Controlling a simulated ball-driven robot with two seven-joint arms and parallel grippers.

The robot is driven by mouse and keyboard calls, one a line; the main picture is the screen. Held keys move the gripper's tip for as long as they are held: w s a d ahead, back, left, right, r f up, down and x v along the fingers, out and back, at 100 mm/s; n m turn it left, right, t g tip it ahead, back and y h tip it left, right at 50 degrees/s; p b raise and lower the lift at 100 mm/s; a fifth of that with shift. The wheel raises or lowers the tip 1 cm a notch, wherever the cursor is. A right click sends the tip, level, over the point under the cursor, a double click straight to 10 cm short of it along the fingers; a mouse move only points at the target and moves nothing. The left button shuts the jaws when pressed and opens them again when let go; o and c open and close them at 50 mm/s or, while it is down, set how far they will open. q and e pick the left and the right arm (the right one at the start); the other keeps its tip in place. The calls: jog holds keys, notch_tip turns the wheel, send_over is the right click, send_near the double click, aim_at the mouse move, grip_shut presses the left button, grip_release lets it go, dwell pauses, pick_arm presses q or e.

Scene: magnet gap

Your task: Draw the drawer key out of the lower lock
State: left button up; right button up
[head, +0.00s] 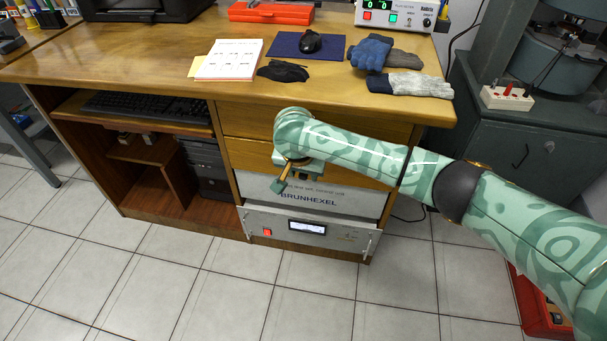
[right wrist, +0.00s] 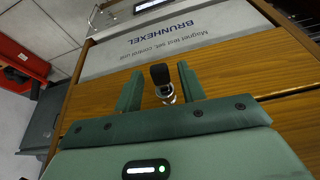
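The drawer key shows in the right wrist view as a black key head (right wrist: 160,73) with a metal part (right wrist: 166,94) below it, in front of a wooden drawer front (right wrist: 240,75). My right gripper (right wrist: 160,84) is open, with one finger on each side of the key and a visible gap to both. In the head view my right gripper (head: 292,178) is at the lower wooden drawer, just above the Brunhexel panel; my arm hides the key and lock there. How deep the key sits in the lock cannot be told. My left gripper is not in view.
The grey Brunhexel panel (head: 340,199) and a unit with a display and handles (head: 340,231) sit below the drawers. Gloves (head: 410,85), a mouse (head: 310,41) and papers (head: 230,59) lie on the desktop (head: 150,55). A dark cabinet (head: 520,150) stands right. Tiled floor is clear in front.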

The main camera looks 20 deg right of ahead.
jog(key=shift+c, duration=0.4)
jog(key=c, duration=0.7)
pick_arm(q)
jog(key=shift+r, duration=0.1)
